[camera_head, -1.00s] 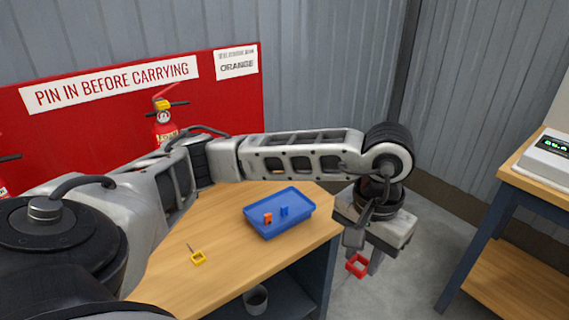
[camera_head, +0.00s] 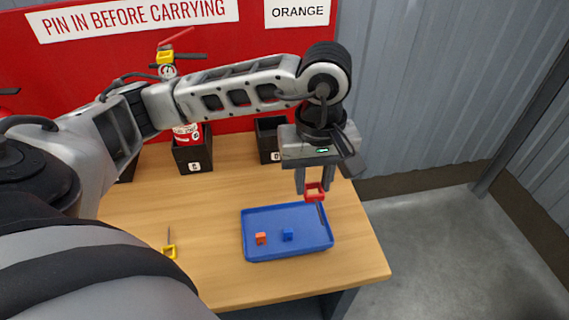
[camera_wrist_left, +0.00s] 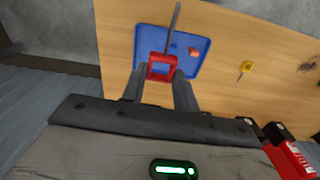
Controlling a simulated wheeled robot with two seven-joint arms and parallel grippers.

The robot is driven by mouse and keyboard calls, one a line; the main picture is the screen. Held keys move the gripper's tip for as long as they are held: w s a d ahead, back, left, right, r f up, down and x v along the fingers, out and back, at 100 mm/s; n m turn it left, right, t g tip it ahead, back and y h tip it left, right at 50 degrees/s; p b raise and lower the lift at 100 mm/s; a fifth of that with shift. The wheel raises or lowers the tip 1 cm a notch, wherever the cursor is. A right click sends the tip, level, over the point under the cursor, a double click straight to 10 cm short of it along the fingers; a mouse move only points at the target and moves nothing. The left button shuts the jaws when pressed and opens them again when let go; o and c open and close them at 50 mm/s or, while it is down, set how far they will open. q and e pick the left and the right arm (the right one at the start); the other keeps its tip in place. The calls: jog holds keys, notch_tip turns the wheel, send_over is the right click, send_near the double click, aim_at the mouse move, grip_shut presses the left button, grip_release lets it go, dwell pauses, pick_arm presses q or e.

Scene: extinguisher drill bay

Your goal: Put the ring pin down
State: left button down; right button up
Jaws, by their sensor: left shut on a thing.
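The red ring pin (camera_head: 314,191) is held between the fingers of my left gripper (camera_head: 315,186), above the back right part of the blue tray (camera_head: 250,250). In the left wrist view the red ring (camera_wrist_left: 162,68) sits between the fingertips, and its grey pin points away over the tray (camera_wrist_left: 200,42). My left gripper is shut on it. A yellow ring pin (camera_head: 170,251) lies on the wooden table left of the tray. An orange block (camera_head: 261,238) and a blue block (camera_head: 288,234) are in the tray. My right gripper is not in view.
Black boxes (camera_head: 193,158) stand along the back of the table, one holding a red extinguisher (camera_head: 186,133) with a yellow ring at its top. A red board (camera_head: 60,70) stands behind. The table (camera_head: 200,215) is clear around the tray; its right edge drops to floor.

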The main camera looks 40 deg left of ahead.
pick_arm(q)
jog(key=s+a+f+m+b, duration=0.2)
jog(key=s+a+m+b, duration=0.15)
jog(key=m, duration=1.45)
jog(key=s+a+f+m+b, duration=0.2)
jog(key=s+a+m, duration=0.3)
jog(key=m, duration=1.3)
jog(key=p, duration=0.2)
send_over(307, 227)
jog(key=shift+n+g+h, duration=0.3)
jog(key=shift+g+h, duration=0.1)
notch_tip(307, 227, down, 9)
jog(key=shift+s+a+f, duration=0.1)
jog(key=shift+a, duration=0.05)
jog(key=shift+f, duration=0.15)
notch_tip(307, 227, down, 3)
jog(key=shift+f+p, duration=0.1)
jog(key=shift+p, duration=0.35)
jog(key=shift+f, duration=0.15)
jog(key=shift+f+b, duration=0.3)
jog(key=shift+b, duration=0.05)
jog(key=shift+w+f, duration=0.1)
jog(key=shift+w, duration=0.1)
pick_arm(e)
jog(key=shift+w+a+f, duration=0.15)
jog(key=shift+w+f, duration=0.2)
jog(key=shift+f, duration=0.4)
